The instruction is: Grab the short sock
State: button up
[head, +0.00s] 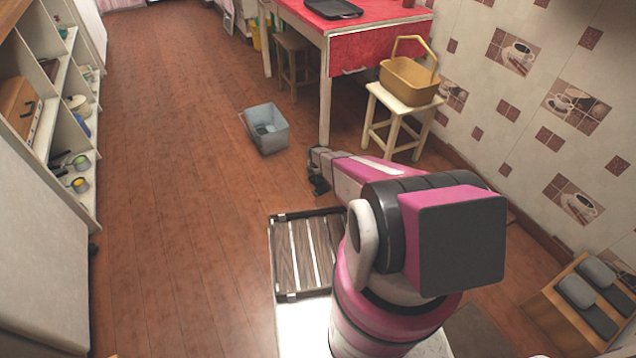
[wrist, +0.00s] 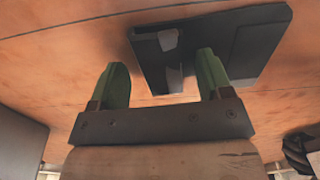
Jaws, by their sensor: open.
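I cannot make out a short sock for certain in either view. My gripper (head: 317,172) is at the end of my outstretched arm, above the floor beside the grey bin (head: 268,128). In the wrist view my gripper (wrist: 162,72) has its two green fingers wide apart, with nothing held between them. Beyond the fingers is a dark flat-sided object (wrist: 258,45) with small grey pieces (wrist: 168,40) on it; I cannot tell what these are. Something small and dark lies inside the bin, too small to tell.
A yellow basket (head: 409,80) stands on a stool (head: 397,108). A red-topped table (head: 380,45) holds a dark tray (head: 333,9). Shelves (head: 48,140) line the left. Grey padded things (head: 577,291) lie at lower right. Open wooden floor (head: 170,200) stretches left.

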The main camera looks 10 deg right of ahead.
jog(key=c, duration=1)
